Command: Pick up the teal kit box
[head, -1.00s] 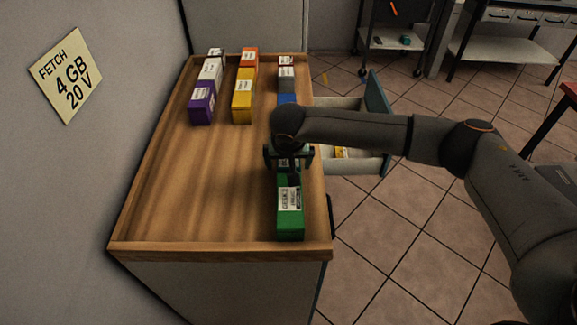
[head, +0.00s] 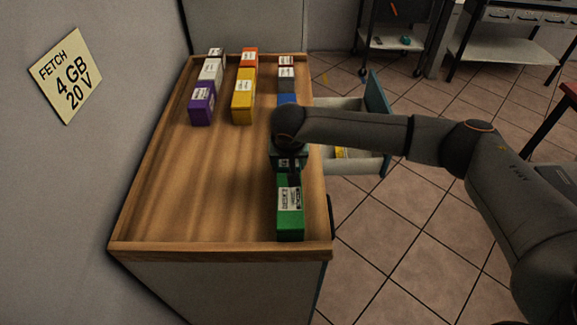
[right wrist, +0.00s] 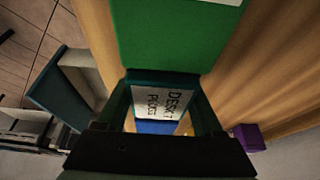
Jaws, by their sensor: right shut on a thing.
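The teal kit box (right wrist: 165,78) shows in the right wrist view between the fingers of my right gripper (right wrist: 163,108), with a white label with black print. My right gripper (head: 288,158) is shut on it, over the right side of the wooden top. In the head view the hand and wrist hide most of the teal box. I cannot tell whether it is clear of the surface. My left gripper is not in view.
A green box (head: 290,218) stands close in front of the held box. A blue box (head: 287,99) is behind it, with grey ones beyond. Yellow (head: 242,103) and purple (head: 201,108) boxes stand to the left. An open drawer (head: 377,163) juts out right. The top's middle is clear.

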